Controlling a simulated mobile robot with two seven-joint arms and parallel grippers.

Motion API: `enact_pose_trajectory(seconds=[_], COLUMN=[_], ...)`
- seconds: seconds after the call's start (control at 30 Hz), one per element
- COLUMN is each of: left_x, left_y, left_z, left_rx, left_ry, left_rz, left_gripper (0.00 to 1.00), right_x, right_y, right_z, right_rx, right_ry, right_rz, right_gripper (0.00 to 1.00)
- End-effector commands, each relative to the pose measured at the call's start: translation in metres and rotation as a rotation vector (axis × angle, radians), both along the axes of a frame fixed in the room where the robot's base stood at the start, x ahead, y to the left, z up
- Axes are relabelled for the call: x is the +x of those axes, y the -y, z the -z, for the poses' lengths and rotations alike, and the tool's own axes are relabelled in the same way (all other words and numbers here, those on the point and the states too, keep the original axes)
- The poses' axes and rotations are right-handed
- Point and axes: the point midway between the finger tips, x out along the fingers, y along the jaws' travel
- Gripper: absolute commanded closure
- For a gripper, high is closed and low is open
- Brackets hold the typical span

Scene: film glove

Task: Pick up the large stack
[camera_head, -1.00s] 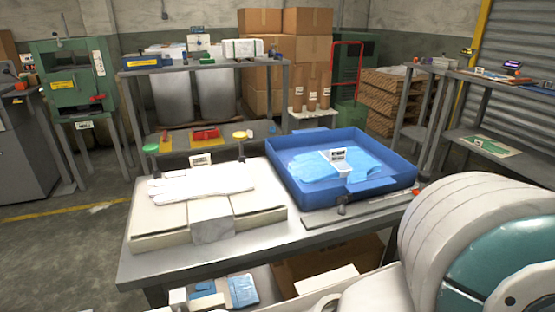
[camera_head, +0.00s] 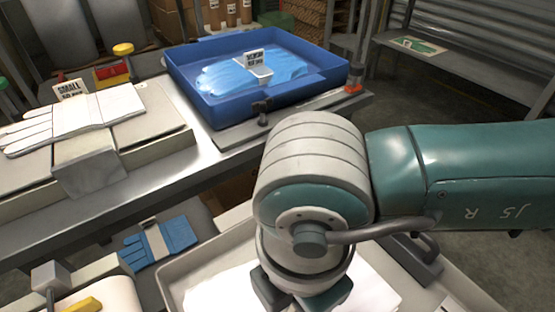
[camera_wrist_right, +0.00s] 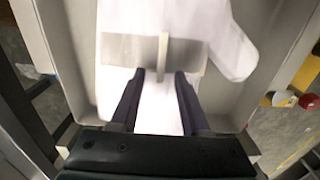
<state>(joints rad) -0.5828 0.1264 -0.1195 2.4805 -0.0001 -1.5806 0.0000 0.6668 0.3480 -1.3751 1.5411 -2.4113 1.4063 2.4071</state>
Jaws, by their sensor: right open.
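A stack of white gloves (camera_wrist_right: 165,105) lies in a pale tray (camera_wrist_right: 60,40), with a grey band (camera_wrist_right: 118,50) across it and an upright tab (camera_wrist_right: 164,52) on the band. My right gripper (camera_wrist_right: 160,75) is open above the stack, fingers pointing at the band, one on each side of the tab. I cannot tell whether they touch it. In the head view the same white stack (camera_head: 222,292) shows in its tray (camera_head: 180,270), mostly hidden by my right arm. No size label is readable on this stack. My left gripper is not in view.
White gloves (camera_head: 70,118) with a "SMALL" card (camera_head: 70,90) lie on a pale box at left. Blue gloves (camera_head: 290,68) lie in a blue tray (camera_head: 225,112) on the metal table. A smaller blue bundle (camera_head: 175,235) lies lower, beside the pale tray.

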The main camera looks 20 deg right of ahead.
Motion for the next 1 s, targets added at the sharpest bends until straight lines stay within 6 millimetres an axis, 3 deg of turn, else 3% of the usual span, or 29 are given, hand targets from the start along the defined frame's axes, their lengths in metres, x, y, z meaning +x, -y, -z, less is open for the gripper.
enact_pose_trajectory(seconds=[0.1, 0.37, 0.8, 1.0], left_x=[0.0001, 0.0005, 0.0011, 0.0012], left_y=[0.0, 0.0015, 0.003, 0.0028], left_z=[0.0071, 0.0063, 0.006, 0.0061], left_rx=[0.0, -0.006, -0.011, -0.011], left_ry=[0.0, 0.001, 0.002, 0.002], left_rz=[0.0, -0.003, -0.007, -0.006], left_gripper=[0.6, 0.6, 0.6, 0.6], right_x=[-0.0005, -0.0007, -0.0007, -0.0007], right_y=[0.0004, 0.0004, 0.0004, 0.0004], right_z=[0.0166, 0.0188, 0.0186, 0.0186], right_rx=[0.0, 0.001, 0.001, 0.001], right_ry=[-0.001, -0.001, -0.001, -0.001], right_rz=[0.001, 0.0, 0.0, 0.0], right_gripper=[0.54, 0.54, 1.0, 1.0])
